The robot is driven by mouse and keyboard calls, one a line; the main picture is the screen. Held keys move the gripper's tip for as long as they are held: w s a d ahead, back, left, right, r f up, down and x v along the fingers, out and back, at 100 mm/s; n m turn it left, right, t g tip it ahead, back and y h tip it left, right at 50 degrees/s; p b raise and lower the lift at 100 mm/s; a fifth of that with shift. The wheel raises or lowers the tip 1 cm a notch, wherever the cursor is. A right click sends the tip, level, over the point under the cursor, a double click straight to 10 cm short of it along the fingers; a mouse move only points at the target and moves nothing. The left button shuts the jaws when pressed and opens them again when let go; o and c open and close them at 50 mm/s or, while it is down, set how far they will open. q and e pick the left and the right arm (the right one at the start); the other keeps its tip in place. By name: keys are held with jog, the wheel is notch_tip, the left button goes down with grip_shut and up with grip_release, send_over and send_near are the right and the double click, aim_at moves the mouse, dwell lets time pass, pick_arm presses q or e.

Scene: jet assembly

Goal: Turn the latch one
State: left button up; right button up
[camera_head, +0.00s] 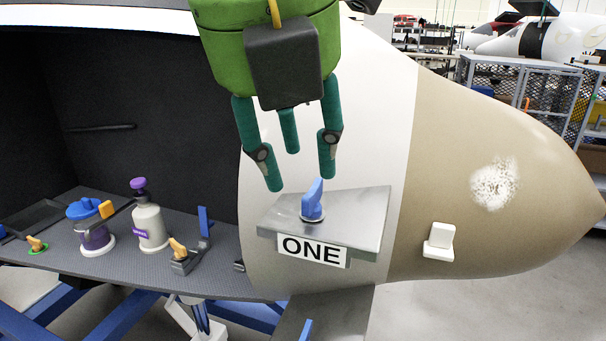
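The blue latch (312,200) stands on a grey shelf plate (355,215) with a white label reading ONE (312,250) on its front edge. The plate is on the side of the jet nose. My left gripper (298,170), green with teal fingers, hangs just above the latch, its fingers pointing down and spread apart. It is open and empty, and the fingers do not appear to touch the latch. My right gripper is not in view.
The tan jet nose (480,170) fills the right side, with a white block-like fitting (439,242) on it. At left, a dark tray surface (75,255) holds a white bottle (149,228), a purple jar with blue lid (94,235) and small levers. Blue frame bars (120,318) lie below.

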aim_at(313, 201)
pick_arm(q)
jog(key=p+x, duration=0.1)
jog(key=x, duration=0.4)
jog(key=shift+s, duration=0.15)
grip_shut()
